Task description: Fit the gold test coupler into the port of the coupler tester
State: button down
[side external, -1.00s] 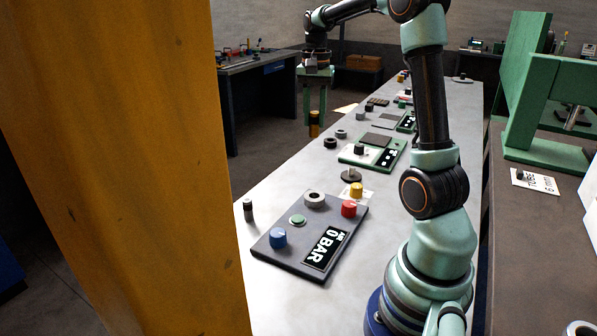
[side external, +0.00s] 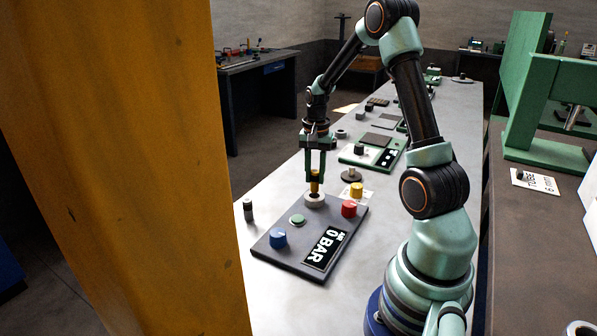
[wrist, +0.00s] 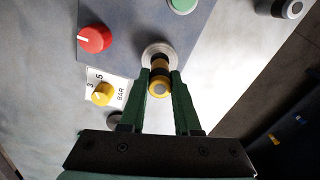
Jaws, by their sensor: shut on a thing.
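The gold test coupler (side external: 314,184) is upright between the green fingers of my gripper (side external: 315,176). In the wrist view the coupler (wrist: 158,84) shows gold with a dark band, and the fingertips of my gripper (wrist: 160,80) are shut on it. The coupler tester (side external: 288,262) is a dark panel with a "0 BAR" display. Its port is a pale ring (side external: 315,201) at the panel's far end, and it also shows in the wrist view (wrist: 146,52). The coupler's lower end is at the port's opening. I cannot tell how deep it sits.
The panel carries a blue knob (side external: 278,238), a green button (side external: 297,220) and a red knob (side external: 349,208). A yellow knob (side external: 356,190) is beside the panel. A dark and grey cylinder (side external: 248,210) stands to the left. A yellow post (side external: 120,170) blocks the left foreground.

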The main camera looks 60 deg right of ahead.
aim_at(314, 191)
jog(key=shift+f, duration=1.85)
jog(key=shift+f, duration=0.1)
jog(key=c, duration=0.6)
grip_release()
